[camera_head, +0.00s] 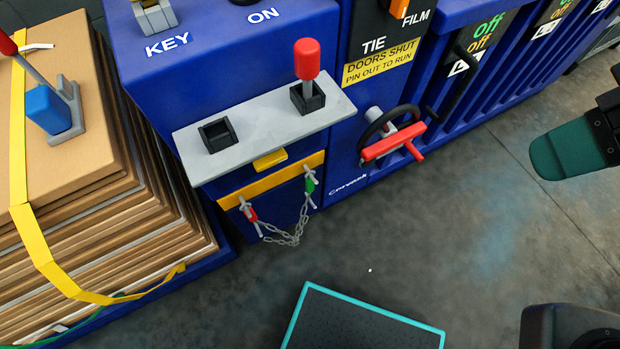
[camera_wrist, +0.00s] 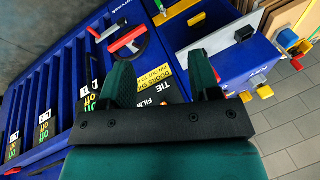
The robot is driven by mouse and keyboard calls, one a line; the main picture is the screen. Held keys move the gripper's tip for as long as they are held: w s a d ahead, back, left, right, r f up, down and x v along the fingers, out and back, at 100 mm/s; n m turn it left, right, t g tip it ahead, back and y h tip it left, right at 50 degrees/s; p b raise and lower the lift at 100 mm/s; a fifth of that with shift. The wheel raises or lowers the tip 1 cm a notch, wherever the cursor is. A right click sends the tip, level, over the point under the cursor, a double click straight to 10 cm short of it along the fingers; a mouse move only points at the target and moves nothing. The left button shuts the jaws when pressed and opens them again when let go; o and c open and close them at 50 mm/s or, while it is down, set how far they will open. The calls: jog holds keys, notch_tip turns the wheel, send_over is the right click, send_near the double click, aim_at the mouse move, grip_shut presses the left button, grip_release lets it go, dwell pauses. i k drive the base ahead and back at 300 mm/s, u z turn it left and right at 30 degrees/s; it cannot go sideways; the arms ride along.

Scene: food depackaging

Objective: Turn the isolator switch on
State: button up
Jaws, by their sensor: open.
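No label that I can read names the isolator switch, so I cannot tell for certain which control it is.
A grey shelf (camera_head: 250,128) with a red-knobbed lever (camera_head: 307,62) juts from the machine. A strapped cardboard stack (camera_head: 90,190) stands at left. A teal-edged dark mat (camera_head: 360,320) lies on otherwise clear floor.

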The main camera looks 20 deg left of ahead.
aim_at(261, 164)
jog(key=u, duration=0.3)
jog(key=k, duration=0.45)
jog(key=u, duration=0.95)
jog(key=i, duration=0.45)
jog(key=z, duration=2.65)
jog(key=k, duration=0.9)
jog(key=u, duration=1.85)
